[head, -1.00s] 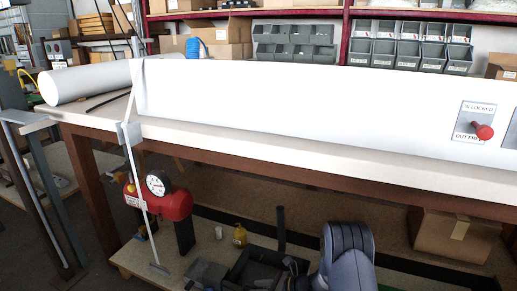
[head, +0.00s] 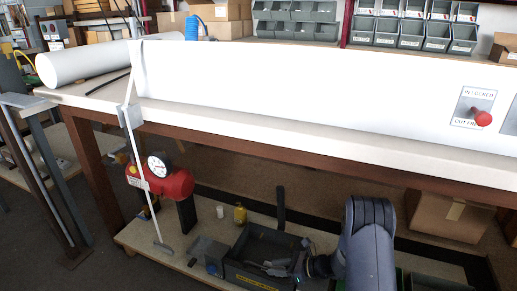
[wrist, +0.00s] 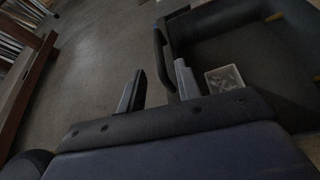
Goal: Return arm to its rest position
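My arm (head: 370,245) shows in the lower right of the head view, a grey-blue link with a dark rounded joint, in front of the bench. Its dark end reaches left beside a grey open bin on the low shelf. My gripper (wrist: 158,88) shows in the wrist view with its two grey fingers apart and a gap between them. I see nothing held there. Beyond the fingers are a black handle (wrist: 162,56), a dark open container (wrist: 235,40) and grey floor. Whether the fingers touch the handle I cannot tell.
The bench (head: 250,133) with a long white panel (head: 300,80) spans the view above my arm. Below, the low shelf (head: 160,262) holds a red tank (head: 175,185), the grey bin (head: 255,275) and a yellow bottle (head: 240,213). A cardboard box (head: 445,215) stands right of my arm.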

